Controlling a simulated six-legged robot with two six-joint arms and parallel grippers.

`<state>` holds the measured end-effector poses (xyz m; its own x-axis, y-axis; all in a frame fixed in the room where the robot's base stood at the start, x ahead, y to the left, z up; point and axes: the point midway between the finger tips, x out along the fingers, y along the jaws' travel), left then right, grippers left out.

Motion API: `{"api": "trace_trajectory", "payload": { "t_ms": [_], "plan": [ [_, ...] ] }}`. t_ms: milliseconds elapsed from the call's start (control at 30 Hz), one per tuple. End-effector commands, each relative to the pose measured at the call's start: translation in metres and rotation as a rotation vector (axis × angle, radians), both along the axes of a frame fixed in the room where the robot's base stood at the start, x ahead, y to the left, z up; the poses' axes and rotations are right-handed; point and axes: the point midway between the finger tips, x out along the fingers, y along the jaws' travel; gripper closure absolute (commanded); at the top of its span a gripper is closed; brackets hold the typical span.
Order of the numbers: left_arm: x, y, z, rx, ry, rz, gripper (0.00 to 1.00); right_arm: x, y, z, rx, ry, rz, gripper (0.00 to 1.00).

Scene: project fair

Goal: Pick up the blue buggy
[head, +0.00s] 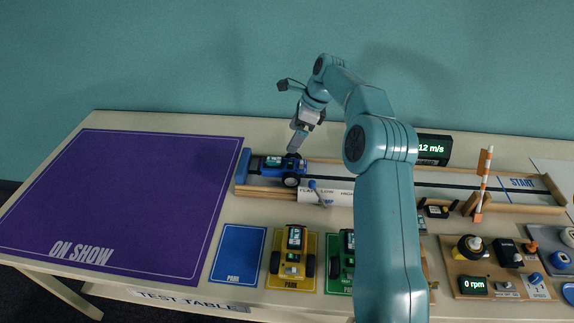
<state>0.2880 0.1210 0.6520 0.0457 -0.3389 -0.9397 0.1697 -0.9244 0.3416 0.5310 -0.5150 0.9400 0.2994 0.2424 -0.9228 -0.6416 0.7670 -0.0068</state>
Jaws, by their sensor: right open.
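The blue buggy (268,170) sits at the left end of the test track, with dark wheels and a small lit display on top. My right gripper (295,147) is just above the buggy's right part, pointing down. Its jaws are open, and the gap between the fingertips and the buggy is hard to judge. My right arm crosses the middle of the view and hides part of the track. My left gripper is not in view.
A yellow buggy (294,252) and a green buggy (344,252) stand on park mats in front. The blue park mat (237,254) is empty. The purple "ON SHOW" mat (140,200) at left is clear. A striped post (483,180) stands at right.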

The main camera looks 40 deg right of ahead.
Motion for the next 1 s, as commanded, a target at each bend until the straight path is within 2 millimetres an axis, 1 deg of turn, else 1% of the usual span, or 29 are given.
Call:
{"api": "trace_trajectory", "payload": {
  "t_ms": [33, 100, 300, 400, 667, 900, 1000],
  "plan": [
    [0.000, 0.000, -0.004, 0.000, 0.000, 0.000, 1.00, 0.002, 0.005, -0.014, 0.003, 0.004, 0.003, 0.04],
    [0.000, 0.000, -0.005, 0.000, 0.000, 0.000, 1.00, 0.006, 0.010, -0.029, 0.003, 0.003, 0.003, 0.04],
    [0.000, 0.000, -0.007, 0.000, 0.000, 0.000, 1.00, 0.018, 0.022, -0.069, 0.003, 0.004, 0.002, 0.04],
    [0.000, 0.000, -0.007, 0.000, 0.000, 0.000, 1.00, 0.023, 0.025, -0.081, 0.002, 0.003, 0.002, 0.04],
    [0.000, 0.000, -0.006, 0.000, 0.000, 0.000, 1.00, 0.030, 0.028, -0.097, 0.002, 0.003, 0.002, 0.04],
    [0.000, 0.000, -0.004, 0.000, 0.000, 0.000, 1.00, 0.042, 0.035, -0.133, 0.003, 0.004, 0.002, 0.04],
    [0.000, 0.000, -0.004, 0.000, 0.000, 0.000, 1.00, 0.043, 0.036, -0.137, 0.001, 0.003, 0.001, 0.04]
  ]
}}
